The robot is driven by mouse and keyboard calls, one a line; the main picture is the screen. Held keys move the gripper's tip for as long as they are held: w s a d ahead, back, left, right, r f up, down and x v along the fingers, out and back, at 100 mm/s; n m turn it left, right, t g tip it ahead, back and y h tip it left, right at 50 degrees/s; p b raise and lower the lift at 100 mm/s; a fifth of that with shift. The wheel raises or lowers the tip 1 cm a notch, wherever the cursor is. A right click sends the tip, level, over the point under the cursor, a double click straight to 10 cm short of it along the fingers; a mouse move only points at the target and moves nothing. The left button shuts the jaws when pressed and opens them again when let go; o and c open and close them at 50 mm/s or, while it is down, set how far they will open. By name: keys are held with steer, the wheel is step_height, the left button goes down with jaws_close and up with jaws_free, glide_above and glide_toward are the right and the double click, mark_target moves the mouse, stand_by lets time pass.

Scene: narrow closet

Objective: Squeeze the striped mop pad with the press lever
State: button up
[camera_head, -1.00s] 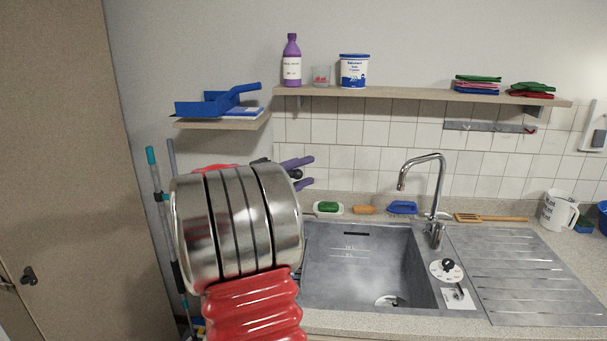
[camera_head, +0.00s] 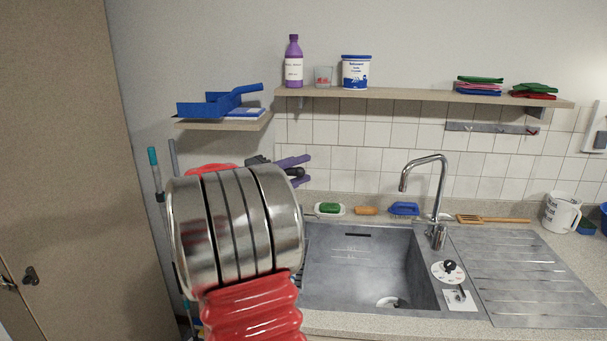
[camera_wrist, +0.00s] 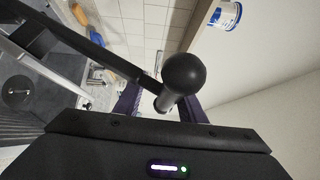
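My gripper (camera_head: 296,170) is in the head view just past my own silver and red arm, in front of the tiled wall left of the sink. Its two purple fingers stand apart. In the wrist view my gripper (camera_wrist: 158,106) has a dark lever with a black ball knob (camera_wrist: 184,74) and a short metal stem at its fingers. The stem lies between the fingers, closer to the right one, with a gap at the left one. A black part of the lever (camera_head: 295,172) shows between the fingers in the head view. The striped mop pad and the press are not visible.
The grey sink (camera_head: 360,262) with its faucet (camera_head: 440,190) is right of my arm. A shelf (camera_head: 400,94) with a purple bottle (camera_head: 293,62) and a white tub (camera_head: 356,72) hangs above. Brushes lie behind the sink. Mop handles (camera_head: 160,190) stand at left.

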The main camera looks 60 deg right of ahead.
steer(key=shift+w+a+r, duration=0.85)
steer(key=shift+a, duration=0.15)
steer(key=shift+w+a+r, duration=0.8)
steer(key=shift+a, duration=0.15)
steer(key=w+a+r, duration=0.4)
steer(key=a, duration=0.1)
steer(key=shift+a+r, duration=0.15)
steer(key=shift+a, duration=0.1)
stand_by(0.5)
steer(key=shift+w+a, duration=0.1)
steer(key=shift+w, duration=0.05)
steer(key=v, duration=1.3)
steer(key=shift+w+a, duration=0.2)
steer(key=shift+a, duration=0.05)
steer(key=shift+c, duration=0.4)
